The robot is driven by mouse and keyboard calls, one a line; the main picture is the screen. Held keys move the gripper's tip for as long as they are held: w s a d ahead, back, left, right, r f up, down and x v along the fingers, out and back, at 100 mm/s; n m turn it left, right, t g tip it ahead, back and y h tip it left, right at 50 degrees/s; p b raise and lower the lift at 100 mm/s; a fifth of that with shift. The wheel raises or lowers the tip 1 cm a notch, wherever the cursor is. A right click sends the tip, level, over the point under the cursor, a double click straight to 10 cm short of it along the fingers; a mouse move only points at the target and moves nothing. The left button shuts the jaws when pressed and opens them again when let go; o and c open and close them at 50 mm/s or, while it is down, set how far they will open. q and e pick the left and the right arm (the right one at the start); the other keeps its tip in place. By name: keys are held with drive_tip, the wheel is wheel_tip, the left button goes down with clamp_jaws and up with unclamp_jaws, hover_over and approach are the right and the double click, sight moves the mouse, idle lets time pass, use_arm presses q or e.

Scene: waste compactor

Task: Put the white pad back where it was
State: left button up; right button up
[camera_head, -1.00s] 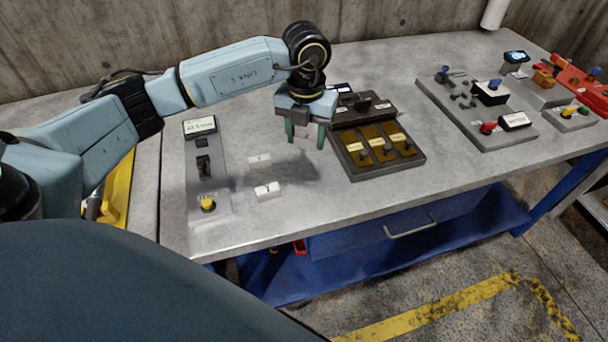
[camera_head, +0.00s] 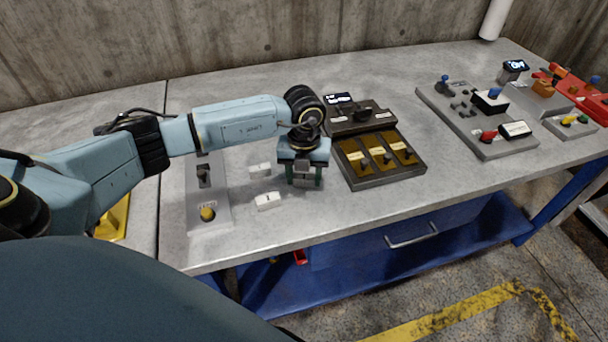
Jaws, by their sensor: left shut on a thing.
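My left gripper (camera_head: 303,183) points down low over the table, just right of two small white pieces. Its fingers are closed on a small pale thing, which looks like the white pad (camera_head: 303,182); the gripper hides most of it. I cannot tell whether the pad touches the table. One white piece (camera_head: 260,170) lies left of the gripper, and another white piece (camera_head: 268,201) with a dark mark lies nearer the front edge. My right gripper is not in view.
A grey panel (camera_head: 208,188) with a yellow button (camera_head: 207,214) lies left of the white pieces. A dark box with brown panels (camera_head: 378,160) stands close on the right. Grey control boxes (camera_head: 480,120) stand farther right. The table's front strip is clear.

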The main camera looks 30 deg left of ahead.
sight(304, 178)
use_arm(q)
drive_tip(key=shift+f, duration=0.2)
drive_tip(key=o, duration=1)
drive_tip(key=shift+c, duration=0.2)
drive_tip(key=shift+r, duration=0.2)
wheel_tip(304, 178, up, 12)
